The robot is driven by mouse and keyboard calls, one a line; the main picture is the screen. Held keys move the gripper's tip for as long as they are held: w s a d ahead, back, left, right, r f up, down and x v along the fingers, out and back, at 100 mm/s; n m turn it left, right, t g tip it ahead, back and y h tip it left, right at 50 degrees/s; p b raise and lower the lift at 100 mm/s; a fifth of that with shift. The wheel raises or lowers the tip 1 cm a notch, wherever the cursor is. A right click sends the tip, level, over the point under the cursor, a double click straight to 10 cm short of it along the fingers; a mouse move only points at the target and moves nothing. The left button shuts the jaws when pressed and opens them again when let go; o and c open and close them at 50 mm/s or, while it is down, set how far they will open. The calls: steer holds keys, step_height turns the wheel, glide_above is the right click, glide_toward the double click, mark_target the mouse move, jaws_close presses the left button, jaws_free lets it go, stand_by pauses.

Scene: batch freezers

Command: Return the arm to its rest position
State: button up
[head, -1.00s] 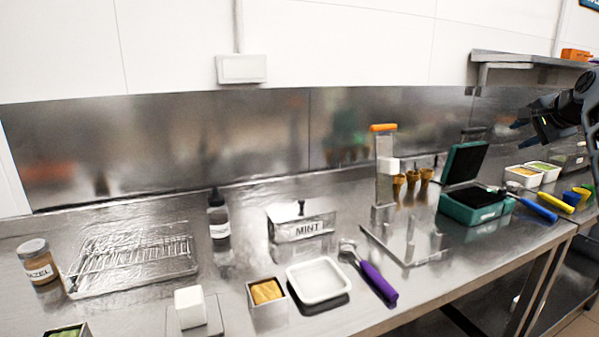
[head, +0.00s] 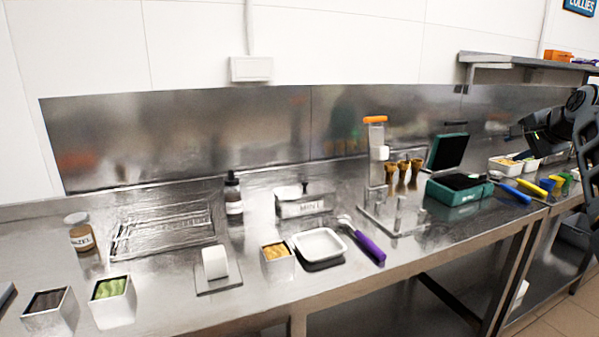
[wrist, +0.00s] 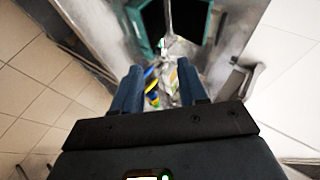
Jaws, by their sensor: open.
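My gripper (head: 520,130) is at the right edge in the head view, raised above the counter's right part and partly cut by my arm. In the wrist view my gripper (wrist: 163,90) shows two dark blue fingers spread apart with nothing between them. Beyond the fingers lie the counter and the open teal case (wrist: 187,15), well apart from them.
A wall shelf (head: 530,64) is above right.

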steer(key=s+a+f+n, duration=0.1)
steer(key=s+a+f, duration=0.2)
steer(key=f, duration=0.5)
steer(key=s+a+f+n, duration=0.1)
steer(key=s+a+f, duration=0.15)
steer(key=f, duration=0.55)
steer(key=s+a+f+n, duration=0.15)
steer(key=a+f, duration=0.25)
steer(key=f, duration=0.4)
steer(key=s+a+f+n+t+h, duration=0.1)
steer(key=s+a+f, duration=0.4)
steer(key=s+f, duration=0.3)
steer(key=s+a+f+n, duration=0.2)
steer(key=s+a+f, duration=0.4)
steer(key=s, duration=0.4)
steer(key=s+a+n+t, duration=0.15)
steer(key=s+a, duration=0.35)
steer(key=s, duration=0.7)
steer(key=s+a+n, duration=0.3)
steer(key=s+a, duration=0.1)
steer(key=s, duration=0.7)
steer(key=s+a+r+n+t+y, duration=0.1)
steer(key=s+a+r+n, duration=0.4)
steer(key=s+r, duration=1)
steer(key=s+y, duration=0.1)
steer(key=s, duration=0.2)
steer(key=shift+s+r+y, duration=0.2)
steer(key=shift+s+y, duration=0.1)
